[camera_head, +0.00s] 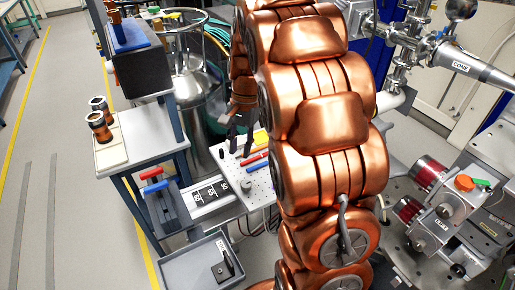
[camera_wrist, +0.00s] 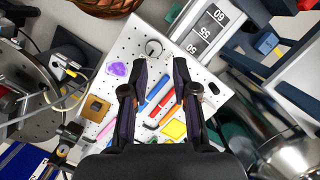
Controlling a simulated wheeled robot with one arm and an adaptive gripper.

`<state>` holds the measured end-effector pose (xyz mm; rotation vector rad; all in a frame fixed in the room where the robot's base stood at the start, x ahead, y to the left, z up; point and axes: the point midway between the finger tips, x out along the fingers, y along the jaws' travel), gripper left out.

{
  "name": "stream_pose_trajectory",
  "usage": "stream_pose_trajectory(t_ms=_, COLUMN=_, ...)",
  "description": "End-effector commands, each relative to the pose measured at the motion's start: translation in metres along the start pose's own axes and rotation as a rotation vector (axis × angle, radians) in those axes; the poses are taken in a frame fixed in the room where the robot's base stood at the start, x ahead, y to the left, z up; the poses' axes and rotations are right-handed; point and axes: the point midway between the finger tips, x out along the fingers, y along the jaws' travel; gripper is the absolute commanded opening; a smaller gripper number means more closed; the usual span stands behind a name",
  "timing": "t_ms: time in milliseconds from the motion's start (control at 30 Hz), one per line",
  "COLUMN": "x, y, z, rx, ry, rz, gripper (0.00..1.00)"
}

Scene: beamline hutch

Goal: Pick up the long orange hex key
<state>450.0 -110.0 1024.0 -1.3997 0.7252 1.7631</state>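A white perforated board (camera_wrist: 208,95) holds several thin tools. A long red-orange bar (camera_wrist: 167,112), which looks like the hex key, lies slanted on it; its exact colour is hard to tell. A blue bar (camera_wrist: 158,90) lies beside it. In the head view the red-orange bar (camera_head: 254,158) and the blue bar show near the board's middle. My gripper (camera_wrist: 160,68) is open and empty above the board, its two dark fingers on either side of the bars in the picture.
On the board are a yellow square (camera_wrist: 174,129), a purple piece (camera_wrist: 118,69), a ring (camera_wrist: 153,47), a brown block (camera_wrist: 96,108) and a pink bar (camera_wrist: 105,130). A steel vessel (camera_wrist: 292,145) stands close by.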

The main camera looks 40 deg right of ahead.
Motion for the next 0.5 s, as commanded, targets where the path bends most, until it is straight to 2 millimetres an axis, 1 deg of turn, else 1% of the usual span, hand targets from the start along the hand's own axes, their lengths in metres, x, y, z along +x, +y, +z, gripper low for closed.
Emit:
stream_pose_trajectory(t_ms=33, x=-0.001, y=-0.003, z=-0.017, rx=0.044, ry=-0.005, rz=-0.011, gripper=0.28)
stream_pose_trajectory(t_ms=100, x=0.000, y=-0.007, z=-0.038, rx=0.103, ry=-0.015, rz=-0.024, gripper=0.28)
stream_pose_trajectory(t_ms=267, x=0.002, y=-0.013, z=-0.085, rx=0.237, ry=-0.039, rz=-0.059, gripper=0.28)
stream_pose_trajectory(t_ms=300, x=0.003, y=-0.014, z=-0.096, rx=0.268, ry=-0.044, rz=-0.069, gripper=0.28)
stream_pose_trajectory(t_ms=500, x=0.013, y=-0.013, z=-0.154, rx=0.427, ry=-0.080, rz=-0.115, gripper=0.28)
